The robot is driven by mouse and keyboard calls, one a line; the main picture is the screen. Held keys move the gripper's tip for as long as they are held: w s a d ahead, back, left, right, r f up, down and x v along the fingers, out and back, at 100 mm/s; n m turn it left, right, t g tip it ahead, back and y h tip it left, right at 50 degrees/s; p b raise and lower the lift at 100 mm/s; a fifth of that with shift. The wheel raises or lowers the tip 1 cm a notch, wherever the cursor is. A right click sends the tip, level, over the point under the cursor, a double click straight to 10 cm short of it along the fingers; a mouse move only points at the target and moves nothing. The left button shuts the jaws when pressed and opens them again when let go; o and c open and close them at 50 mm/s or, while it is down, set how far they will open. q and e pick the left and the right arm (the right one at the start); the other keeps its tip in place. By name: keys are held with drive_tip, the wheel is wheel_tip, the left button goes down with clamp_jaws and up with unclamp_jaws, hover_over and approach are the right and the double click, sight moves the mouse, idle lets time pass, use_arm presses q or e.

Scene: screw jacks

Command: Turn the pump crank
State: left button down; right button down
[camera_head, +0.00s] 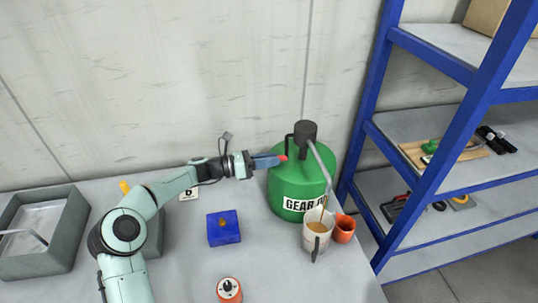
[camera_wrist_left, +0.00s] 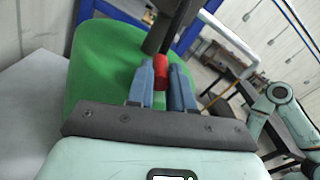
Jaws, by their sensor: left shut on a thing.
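The green drum (camera_head: 283,185) labelled "GEAR O…" stands on the table, with a dark pump head (camera_head: 305,132) on top. A thin black crank arm (camera_head: 289,146) leads from the pump head down to a red crank knob (camera_head: 283,158). My left gripper (camera_head: 276,160) is shut on the knob at the drum's upper left. In the left wrist view the red knob (camera_wrist_left: 160,70) sits between the two blue fingers. A grey spout (camera_head: 322,167) runs down to a white mug (camera_head: 318,229), where brown liquid shows. My right gripper is out of view.
An orange cup (camera_head: 344,229) stands close beside the mug. A blue block (camera_head: 223,236), an orange-and-white item (camera_head: 229,290) and a grey bin (camera_head: 62,243) are on the table. Blue shelving (camera_head: 428,170) stands right of the drum. The table between block and drum is clear.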

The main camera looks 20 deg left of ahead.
use_arm(q)
drive_tip(key=shift+s+d+r+n, duration=0.1)
drive_tip(key=shift+s+d+n, duration=0.1)
drive_tip(key=shift+n, duration=0.1)
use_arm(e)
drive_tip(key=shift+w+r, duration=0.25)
use_arm(q)
drive_tip(key=c, duration=1)
unclamp_jaws()
drive_tip(key=b+v, duration=0.1)
drive_tip(key=v, duration=1.2)
drive_tip(key=shift+s+a, duration=0.15)
drive_tip(key=shift+a, duration=0.05)
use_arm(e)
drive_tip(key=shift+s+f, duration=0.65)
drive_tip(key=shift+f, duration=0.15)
